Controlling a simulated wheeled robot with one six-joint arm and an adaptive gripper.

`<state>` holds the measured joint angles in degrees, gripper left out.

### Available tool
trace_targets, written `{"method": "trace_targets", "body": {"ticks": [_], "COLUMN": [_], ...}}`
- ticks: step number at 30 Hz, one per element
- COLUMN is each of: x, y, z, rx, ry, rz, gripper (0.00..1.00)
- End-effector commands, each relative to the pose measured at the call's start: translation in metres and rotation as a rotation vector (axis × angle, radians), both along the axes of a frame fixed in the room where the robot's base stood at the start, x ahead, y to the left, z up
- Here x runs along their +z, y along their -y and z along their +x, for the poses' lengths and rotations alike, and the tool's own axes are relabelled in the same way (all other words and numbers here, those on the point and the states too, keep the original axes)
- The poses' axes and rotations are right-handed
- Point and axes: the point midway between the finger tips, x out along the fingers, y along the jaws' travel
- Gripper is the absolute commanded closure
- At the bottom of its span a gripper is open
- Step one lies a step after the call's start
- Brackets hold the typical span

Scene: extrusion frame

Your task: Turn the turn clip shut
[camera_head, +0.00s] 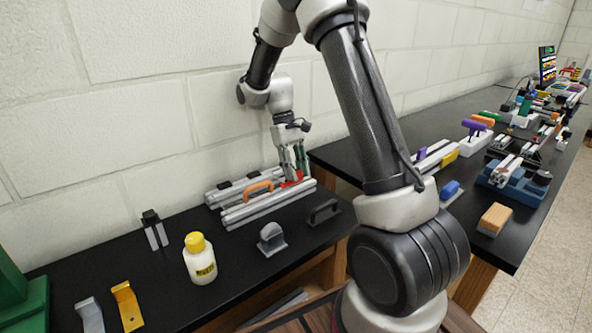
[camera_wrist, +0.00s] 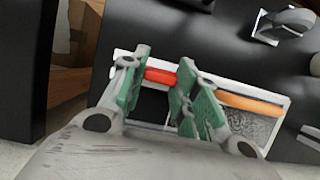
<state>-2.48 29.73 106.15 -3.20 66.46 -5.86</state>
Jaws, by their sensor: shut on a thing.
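The turn clip appears as a red piece (camera_head: 290,182) at the right end of the aluminium extrusion frame (camera_head: 243,219) on the black bench. It also shows in the wrist view (camera_wrist: 160,76), spanning the space between my green-padded fingers. My gripper (camera_head: 296,172) points down over that end of the frame, with its fingers closed around the red piece. The fingers hide the ends of the red piece, so its exact angle is hard to tell. An orange handle (camera_head: 258,186) lies on the frame to the left of my gripper in the head view.
A yellow-capped bottle (camera_head: 199,259), a grey rounded part (camera_head: 271,238) and a black handle (camera_head: 323,211) stand in front of the frame. The wall is close behind my gripper. A second bench with several fixtures extends to the right.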

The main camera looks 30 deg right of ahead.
Motion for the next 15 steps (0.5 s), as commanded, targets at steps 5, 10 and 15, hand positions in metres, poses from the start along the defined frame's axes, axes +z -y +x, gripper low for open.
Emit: {"method": "trace_targets", "body": {"ticks": [5, 10, 15], "x": [0.0006, 0.0006, 0.0003], "y": [0.0002, 0.0002, 0.0001], "z": [0.0007, 0.0006, 0.0004], "rx": [-0.002, -0.001, -0.001], "ry": [0.002, 0.002, 0.001], "rz": [0.000, -0.001, 0.000], "gripper": [0.94, 0.63, 0.48]}}
